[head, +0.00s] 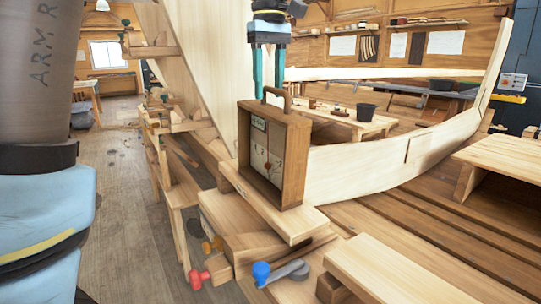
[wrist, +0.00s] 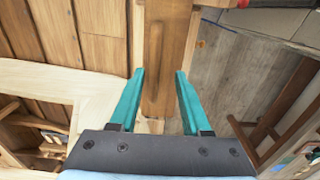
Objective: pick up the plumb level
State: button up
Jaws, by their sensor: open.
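The plumb level (head: 273,150) is a tall wooden box with a recessed pale face, a dark pointer and an arched handle on top. It stands upright on a plank in the middle of the head view. My gripper (head: 268,92) points down just above it, its teal fingertips close to the handle (head: 277,93). In the wrist view the top of the plumb level (wrist: 178,40) lies between the fingers, with the handle (wrist: 154,60) running lengthwise. The gripper (wrist: 160,74) is open, one finger on each side, with gaps visible.
The plank (head: 265,212) rests on a wooden bench. A red knob (head: 199,279) and a blue-headed tool (head: 262,272) are at the front below it. Curved hull planking (head: 390,160) rises behind and to the right. Bare floor (head: 125,190) lies to the left.

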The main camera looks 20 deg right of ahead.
aim_at(272, 108)
jog(key=shift+d+f+p, duration=0.2)
jog(key=shift+f+p, duration=0.3)
jog(key=shift+f, duration=0.85)
jog(key=shift+d+f+p, duration=0.15)
jog(key=shift+f+p, duration=0.3)
jog(key=shift+f, duration=0.9)
jog(key=shift+c, duration=0.3)
grip_shut()
